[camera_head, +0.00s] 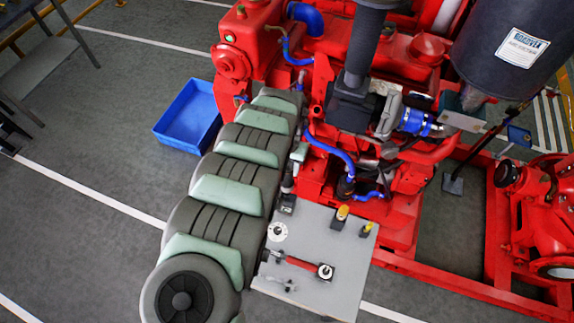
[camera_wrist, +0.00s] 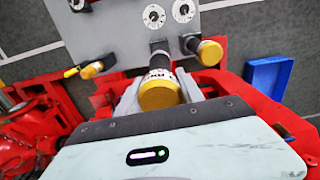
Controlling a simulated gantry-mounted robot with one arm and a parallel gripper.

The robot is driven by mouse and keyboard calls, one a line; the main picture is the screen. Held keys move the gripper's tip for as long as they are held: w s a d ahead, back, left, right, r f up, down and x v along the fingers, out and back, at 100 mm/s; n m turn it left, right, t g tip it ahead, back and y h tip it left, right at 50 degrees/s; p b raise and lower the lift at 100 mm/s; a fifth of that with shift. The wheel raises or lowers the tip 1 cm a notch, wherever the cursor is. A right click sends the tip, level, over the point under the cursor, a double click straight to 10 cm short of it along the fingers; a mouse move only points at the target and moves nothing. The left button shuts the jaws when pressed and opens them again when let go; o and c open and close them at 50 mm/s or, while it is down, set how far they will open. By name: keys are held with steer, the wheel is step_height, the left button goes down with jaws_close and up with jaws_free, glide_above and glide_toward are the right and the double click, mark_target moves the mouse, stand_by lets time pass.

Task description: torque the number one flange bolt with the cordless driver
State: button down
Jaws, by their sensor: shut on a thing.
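My gripper (camera_wrist: 160,98) is shut on a dark upright tool with a yellow end and a pale lettered band, which looks like the cordless driver (camera_wrist: 158,92). The driver's dark lower end points at the grey table. In the head view my gripper (camera_head: 298,154) is small, at the table's upper left, with the dark driver (camera_head: 288,186) below it. I cannot tell whether the driver still touches the table. A second yellow-capped tool (camera_wrist: 208,52) stands beside it in the wrist view. I cannot pick out the number one flange bolt.
The grey table (camera_head: 335,245) carries a pale disc (camera_head: 277,231), a red-handled tool (camera_head: 300,262) and two yellow-topped pieces (camera_head: 341,214). The red pumpset (camera_head: 405,60) with blue hoses crowds the table's far side. A blue bin (camera_head: 188,116) lies on the floor at left.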

steer(key=shift+f+b, duration=3.75)
steer(key=shift+f, duration=2.15)
steer(key=shift+f+b, duration=0.55)
steer(key=shift+f, duration=0.4)
steer(key=c, duration=0.7)
jaws_free()
steer(key=shift+o, duration=0.2)
step_height(320, 180, up, 11)
steer(key=shift+w+f, duration=0.1)
